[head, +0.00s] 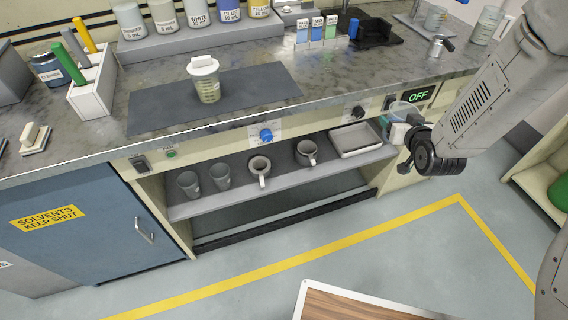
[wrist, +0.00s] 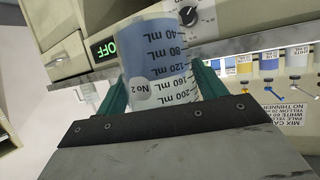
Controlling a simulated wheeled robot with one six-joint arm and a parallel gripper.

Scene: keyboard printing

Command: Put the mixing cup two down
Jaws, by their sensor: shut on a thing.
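The mixing cup two is a clear cup with a volume scale and a "No 2" mark in the wrist view (wrist: 158,62). Its scale reads 40 mL near the top of the picture and 200 mL lower down. My gripper (wrist: 162,88) is shut on it, with a green finger on each side. In the head view my gripper (head: 398,124) is at the right, in front of the counter's front edge by the lit OFF display. The cup (head: 411,108) shows there only in part, behind the gripper.
A dark mat (head: 150,116) on the counter (head: 330,80) bears a white-lidded cup (head: 208,88). Mat surface right of that cup is clear. Below, a shelf (head: 240,196) holds several cups, mugs and a tray (head: 355,140). Paint jars (head: 197,12) stand at the back.

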